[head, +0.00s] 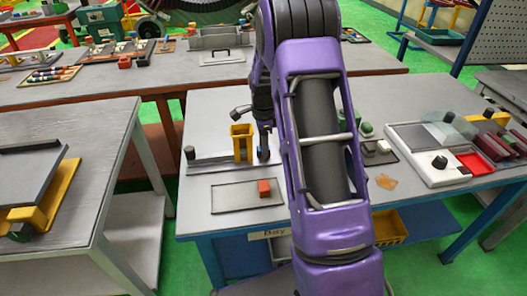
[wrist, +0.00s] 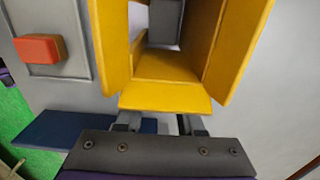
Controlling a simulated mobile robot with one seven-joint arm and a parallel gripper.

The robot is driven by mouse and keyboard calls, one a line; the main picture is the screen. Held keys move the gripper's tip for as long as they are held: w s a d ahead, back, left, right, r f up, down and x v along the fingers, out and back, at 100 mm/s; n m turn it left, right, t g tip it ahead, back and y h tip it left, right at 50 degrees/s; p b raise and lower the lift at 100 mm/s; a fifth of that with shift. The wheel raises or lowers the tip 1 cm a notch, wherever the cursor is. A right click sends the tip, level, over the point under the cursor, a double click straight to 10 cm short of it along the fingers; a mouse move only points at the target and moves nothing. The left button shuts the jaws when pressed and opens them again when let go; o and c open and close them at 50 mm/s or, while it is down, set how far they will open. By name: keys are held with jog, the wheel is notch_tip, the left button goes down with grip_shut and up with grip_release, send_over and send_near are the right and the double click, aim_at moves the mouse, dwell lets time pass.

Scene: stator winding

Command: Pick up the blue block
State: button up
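My gripper (wrist: 160,122) is low over the middle table, just right of a yellow upright holder (head: 241,142). In the wrist view its two fingers stand apart, with the yellow holder (wrist: 165,95) close in front of them. Their tips are partly hidden. A dark blue flat piece (wrist: 60,130) reaches from the left to behind the fingers; I cannot tell whether it is the blue block. A grey-blue block (wrist: 165,20) shows inside the holder. In the head view a small dark blue-grey piece (head: 263,148) is below the wrist, partly unclear.
A red block (head: 264,187) sits on a grey tray (head: 232,197) in front of the holder; it also shows in the wrist view (wrist: 40,48). A white tray (head: 437,178) with a red compartment stands at the right. My purple arm hides the table's middle.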

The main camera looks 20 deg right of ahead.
grip_shut()
jog(key=shift+r, duration=0.15)
